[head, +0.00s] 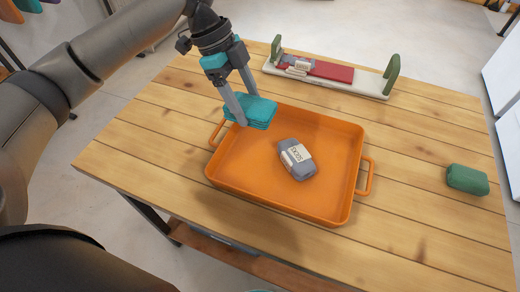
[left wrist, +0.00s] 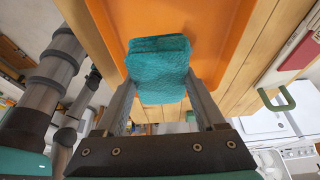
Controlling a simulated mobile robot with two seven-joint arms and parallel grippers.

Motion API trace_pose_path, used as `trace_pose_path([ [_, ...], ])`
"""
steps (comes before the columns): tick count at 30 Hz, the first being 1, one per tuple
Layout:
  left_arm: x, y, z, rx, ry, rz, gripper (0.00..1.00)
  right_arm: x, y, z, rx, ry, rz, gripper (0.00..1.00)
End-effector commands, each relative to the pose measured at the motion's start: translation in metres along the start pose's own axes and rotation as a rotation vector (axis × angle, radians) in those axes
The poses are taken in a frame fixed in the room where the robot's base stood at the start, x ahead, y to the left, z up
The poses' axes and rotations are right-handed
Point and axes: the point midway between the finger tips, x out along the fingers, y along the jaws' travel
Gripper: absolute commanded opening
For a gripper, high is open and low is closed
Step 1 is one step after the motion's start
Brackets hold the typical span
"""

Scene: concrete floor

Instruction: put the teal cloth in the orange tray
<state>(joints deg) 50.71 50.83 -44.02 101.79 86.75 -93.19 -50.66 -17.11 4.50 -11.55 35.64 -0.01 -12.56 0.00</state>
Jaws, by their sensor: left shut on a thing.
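The teal cloth (head: 254,111) is a folded, layered bundle. My left gripper (head: 254,122) is shut on it and holds it at the far left corner of the orange tray (head: 240,173), seemingly above the rim. In the left wrist view the cloth (left wrist: 158,66) sits between the two fingers (left wrist: 158,88), with the orange tray (left wrist: 212,25) behind it. A grey packet with a white label (head: 297,160) lies in the middle of the tray. My right gripper is not in view.
The tray stands on a wooden table (head: 425,150). A white rack with green ends (head: 372,85) holds a red item (head: 331,71) and a grey labelled item (head: 298,64) at the back. A green bundle (head: 467,179) lies at the right. The tray floor around the packet is free.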

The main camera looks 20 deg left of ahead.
Motion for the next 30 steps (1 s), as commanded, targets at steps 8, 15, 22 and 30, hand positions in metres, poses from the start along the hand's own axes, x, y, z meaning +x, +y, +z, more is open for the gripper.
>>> trace_pose_path([
  [8,0.068,0.001,0.029,-0.003,-0.002,0.001,0.18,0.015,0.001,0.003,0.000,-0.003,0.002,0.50],
  [15,0.088,0.000,0.037,-0.001,-0.001,-0.003,0.18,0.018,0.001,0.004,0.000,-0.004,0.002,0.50],
  [22,0.116,0.001,0.048,-0.003,-0.001,0.002,0.18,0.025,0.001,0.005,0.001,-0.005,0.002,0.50],
  [30,0.140,0.000,0.059,-0.001,-0.002,-0.003,0.18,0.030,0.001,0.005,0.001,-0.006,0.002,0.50],
])
